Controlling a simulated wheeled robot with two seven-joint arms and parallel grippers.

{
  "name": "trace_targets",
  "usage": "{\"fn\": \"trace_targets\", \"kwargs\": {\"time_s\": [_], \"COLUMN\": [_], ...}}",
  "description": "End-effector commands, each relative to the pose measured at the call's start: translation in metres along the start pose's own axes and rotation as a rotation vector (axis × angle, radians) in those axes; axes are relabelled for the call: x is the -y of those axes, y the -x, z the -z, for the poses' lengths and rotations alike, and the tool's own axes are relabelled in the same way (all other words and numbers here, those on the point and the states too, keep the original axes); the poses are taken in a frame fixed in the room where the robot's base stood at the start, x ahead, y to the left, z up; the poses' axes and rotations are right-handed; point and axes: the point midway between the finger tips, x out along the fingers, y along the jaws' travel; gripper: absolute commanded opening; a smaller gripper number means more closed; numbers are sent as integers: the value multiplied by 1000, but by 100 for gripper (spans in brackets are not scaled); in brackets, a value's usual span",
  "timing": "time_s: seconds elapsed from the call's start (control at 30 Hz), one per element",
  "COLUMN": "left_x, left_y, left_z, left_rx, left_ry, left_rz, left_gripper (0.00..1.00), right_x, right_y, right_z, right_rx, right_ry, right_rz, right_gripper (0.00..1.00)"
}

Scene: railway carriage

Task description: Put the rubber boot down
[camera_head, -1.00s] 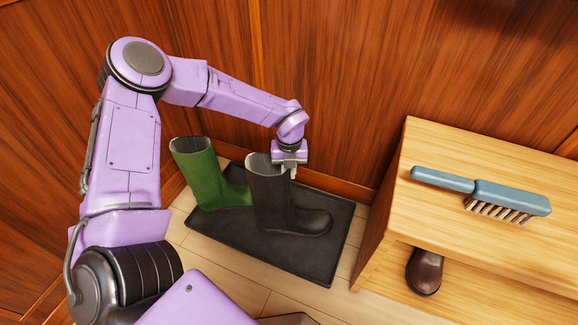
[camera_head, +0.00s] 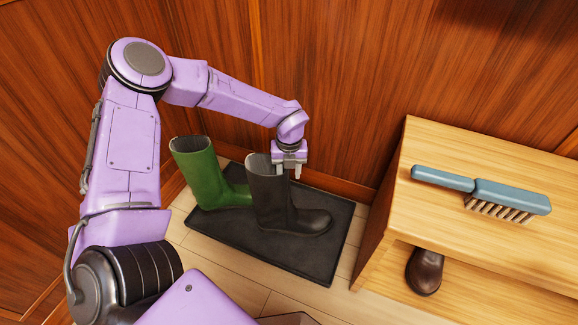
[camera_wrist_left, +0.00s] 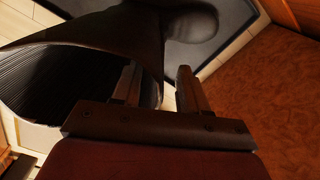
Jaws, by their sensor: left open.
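A black rubber boot (camera_head: 273,200) stands upright on a dark boot tray (camera_head: 316,255), its toe pointing right. A green rubber boot (camera_head: 206,180) stands upright on the tray just left of it. My left gripper (camera_head: 289,172) is open at the top rim of the black boot. In the left wrist view the gripper's two fingers (camera_wrist_left: 158,88) are spread, with the black boot's shaft wall (camera_wrist_left: 100,28) close by and its open top to the left. Whether a finger still touches the rim I cannot tell. My right gripper is not in view.
A wooden bench (camera_head: 400,215) stands to the right of the tray, with a blue-handled brush (camera_head: 510,196) on top and a brown shoe (camera_head: 424,271) beneath. Wood-panelled walls (camera_head: 330,80) close in behind and to the left. The tray's front right part is bare.

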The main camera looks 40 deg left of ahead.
Motion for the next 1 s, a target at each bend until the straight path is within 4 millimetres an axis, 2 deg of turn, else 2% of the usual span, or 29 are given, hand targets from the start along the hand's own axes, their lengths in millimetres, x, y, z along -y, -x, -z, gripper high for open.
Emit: {"fn": "trace_targets", "kwargs": {"time_s": [0.1,0.4,0.53,0.7,1.0], "left_x": [0,1,0,0,0], "left_y": [0,74,96,106,106], "left_z": [0,0,0,0,0], "left_rx": [-1,2,2,1,1], "left_ry": [0,1,0,0,0], "left_rz": [-1,4,3,1,1], "left_gripper": [43,43,43,43,43], "right_x": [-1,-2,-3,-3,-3], "right_y": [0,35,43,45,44], "right_z": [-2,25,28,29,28], "right_rx": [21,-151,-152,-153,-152], "right_ry": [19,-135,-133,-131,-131], "right_rz": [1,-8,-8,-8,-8], "right_gripper": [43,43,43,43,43]}}
